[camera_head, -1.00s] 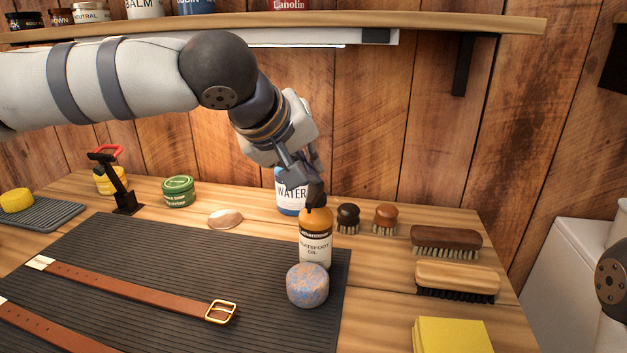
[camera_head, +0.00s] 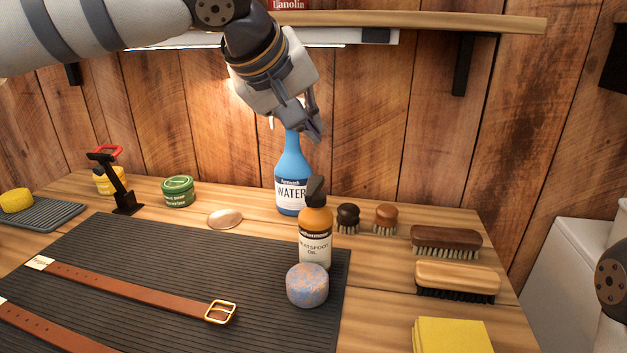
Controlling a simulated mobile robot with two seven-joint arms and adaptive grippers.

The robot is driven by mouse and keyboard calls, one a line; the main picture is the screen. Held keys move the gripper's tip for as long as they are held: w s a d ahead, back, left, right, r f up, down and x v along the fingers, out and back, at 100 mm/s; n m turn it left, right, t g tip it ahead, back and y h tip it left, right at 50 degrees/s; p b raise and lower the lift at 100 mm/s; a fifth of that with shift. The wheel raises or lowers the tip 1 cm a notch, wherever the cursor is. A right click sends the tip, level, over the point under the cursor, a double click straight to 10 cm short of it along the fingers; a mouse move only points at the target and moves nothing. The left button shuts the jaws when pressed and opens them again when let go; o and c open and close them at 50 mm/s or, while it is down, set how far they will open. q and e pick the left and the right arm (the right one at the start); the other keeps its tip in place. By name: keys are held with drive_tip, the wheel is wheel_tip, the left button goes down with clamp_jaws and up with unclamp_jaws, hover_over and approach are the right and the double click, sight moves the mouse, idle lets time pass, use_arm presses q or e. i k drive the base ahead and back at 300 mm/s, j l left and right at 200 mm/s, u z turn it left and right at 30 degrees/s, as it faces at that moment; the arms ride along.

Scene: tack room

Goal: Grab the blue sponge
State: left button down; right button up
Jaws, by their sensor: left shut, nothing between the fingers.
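The blue sponge (camera_head: 307,286) is a round, blue and tan mottled block on the right front part of the dark ribbed mat (camera_head: 150,262). It stands just in front of the orange neatsfoot oil bottle (camera_head: 315,240), and partly covers its base. My left gripper (camera_head: 315,128) is shut and empty, up in the air above the sponge and the oil bottle, in front of the blue water bottle's (camera_head: 291,172) top. It is well apart from the sponge. My right gripper is not in view; only a part of my right arm shows at the right edge.
Two small round brushes (camera_head: 348,218) and two long brushes (camera_head: 446,241) lie right of the bottles. A yellow block (camera_head: 452,336) is at the front right. Leather straps (camera_head: 130,288) lie on the mat. A shelf (camera_head: 450,22) runs above.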

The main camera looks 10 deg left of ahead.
sight(307, 283)
drive_tip(key=k+j, duration=0.25)
drive_tip(key=k, duration=0.25)
drive_tip(key=k+j, duration=0.2)
drive_tip(key=k, duration=0.25)
drive_tip(key=k+j, duration=0.25)
drive_tip(key=k, duration=0.25)
